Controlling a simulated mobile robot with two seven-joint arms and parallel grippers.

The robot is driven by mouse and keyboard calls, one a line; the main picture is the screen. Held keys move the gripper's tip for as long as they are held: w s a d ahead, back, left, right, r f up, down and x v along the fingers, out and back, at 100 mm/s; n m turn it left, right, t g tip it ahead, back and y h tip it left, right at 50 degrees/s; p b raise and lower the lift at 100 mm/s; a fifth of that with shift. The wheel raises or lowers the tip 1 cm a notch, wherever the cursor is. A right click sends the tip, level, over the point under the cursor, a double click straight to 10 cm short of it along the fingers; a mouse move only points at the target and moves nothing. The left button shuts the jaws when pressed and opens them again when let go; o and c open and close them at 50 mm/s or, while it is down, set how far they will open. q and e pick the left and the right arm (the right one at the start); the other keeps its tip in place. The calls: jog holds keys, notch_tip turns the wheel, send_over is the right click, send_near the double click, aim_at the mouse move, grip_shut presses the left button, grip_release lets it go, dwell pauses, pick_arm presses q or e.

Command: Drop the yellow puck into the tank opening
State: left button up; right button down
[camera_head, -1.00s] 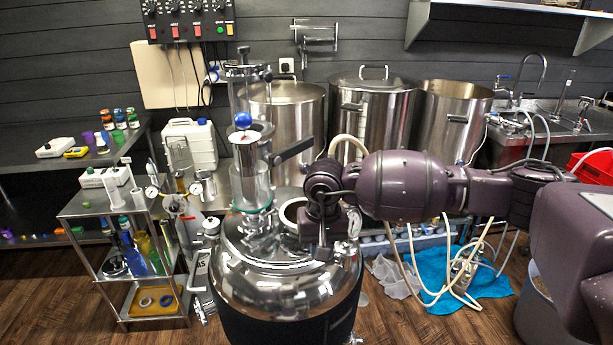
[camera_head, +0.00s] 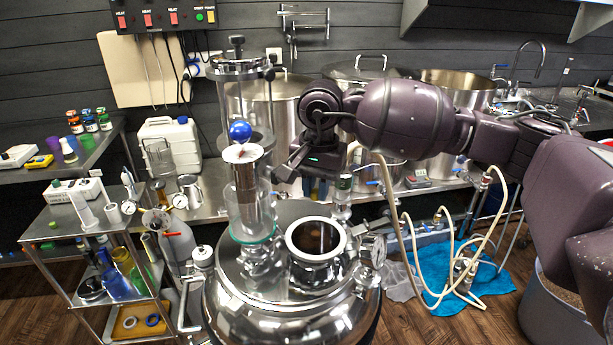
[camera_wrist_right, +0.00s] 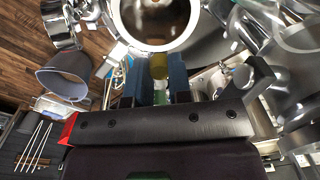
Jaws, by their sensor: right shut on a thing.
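The steel tank (camera_head: 290,305) stands in the middle of the head view. Its round, pale-rimmed opening (camera_head: 316,240) is uncovered, with a dark inside. My right gripper (camera_head: 316,188) is above and behind the opening in the head view. In the right wrist view it is shut on the yellow puck (camera_wrist_right: 159,66), which shows between the two bluish fingers. The tank opening (camera_wrist_right: 155,44) lies just beyond the fingertips there, at the top of the picture. The puck cannot be made out in the head view. My left gripper is not in view.
A glass cylinder (camera_head: 252,205) with a blue ball (camera_head: 240,131) on top rises from the tank lid, left of the opening. A metal fitting (camera_head: 368,250) stands to its right. Large steel pots (camera_head: 270,105) stand behind. A trolley (camera_head: 75,235) is at left.

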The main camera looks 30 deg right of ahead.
aim_at(317, 223)
jog(key=shift+s+f, duration=0.3)
jog(key=shift+f, duration=0.05)
jog(key=shift+f+b, duration=0.3)
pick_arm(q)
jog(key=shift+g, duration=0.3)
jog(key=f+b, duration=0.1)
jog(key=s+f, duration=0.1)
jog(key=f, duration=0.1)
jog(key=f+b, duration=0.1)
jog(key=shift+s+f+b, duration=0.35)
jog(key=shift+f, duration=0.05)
pick_arm(e)
notch_tip(317, 223, down, 7)
jog(key=shift+w+f, duration=0.1)
jog(key=shift+f, duration=0.1)
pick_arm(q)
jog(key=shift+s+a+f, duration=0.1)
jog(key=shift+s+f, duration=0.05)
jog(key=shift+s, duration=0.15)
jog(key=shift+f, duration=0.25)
